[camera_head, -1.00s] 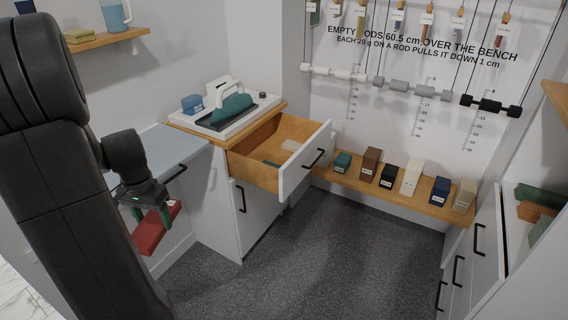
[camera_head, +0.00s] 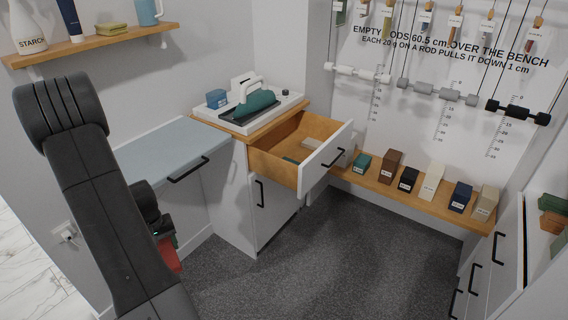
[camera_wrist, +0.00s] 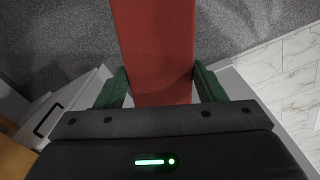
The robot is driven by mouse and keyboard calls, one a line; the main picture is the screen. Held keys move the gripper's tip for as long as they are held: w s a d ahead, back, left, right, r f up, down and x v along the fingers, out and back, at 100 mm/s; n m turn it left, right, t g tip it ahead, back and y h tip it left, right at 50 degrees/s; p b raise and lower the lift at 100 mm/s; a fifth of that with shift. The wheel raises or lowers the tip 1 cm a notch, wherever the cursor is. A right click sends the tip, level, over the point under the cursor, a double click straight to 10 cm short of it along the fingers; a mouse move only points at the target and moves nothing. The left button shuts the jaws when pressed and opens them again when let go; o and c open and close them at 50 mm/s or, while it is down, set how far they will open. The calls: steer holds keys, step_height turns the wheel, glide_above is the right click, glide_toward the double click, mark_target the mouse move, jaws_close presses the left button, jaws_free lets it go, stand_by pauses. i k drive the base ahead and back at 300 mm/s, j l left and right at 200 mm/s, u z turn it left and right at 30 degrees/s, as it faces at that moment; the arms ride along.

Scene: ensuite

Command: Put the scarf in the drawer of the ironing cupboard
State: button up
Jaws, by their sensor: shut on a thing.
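The red scarf (camera_wrist: 152,45), a flat folded block, is gripped between the green fingers of my gripper (camera_wrist: 160,88) in the wrist view. In the head view the scarf (camera_head: 169,256) shows only partly, low beside the cupboard, with my arm hiding most of it and the gripper. The ironing cupboard's wooden drawer (camera_head: 270,160) is pulled open, its white front (camera_head: 325,160) facing right.
A pale blue-grey board (camera_head: 170,150) with a black handle juts out left of the drawer. A teal iron (camera_head: 254,104) rests on a tray on the cupboard top. A low wooden bench (camera_head: 370,182) holds several small blocks. Dark carpet in front is clear.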

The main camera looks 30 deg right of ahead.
mark_target(303, 156)
steer(key=z, duration=1.4)
steer(key=i+j, duration=0.05)
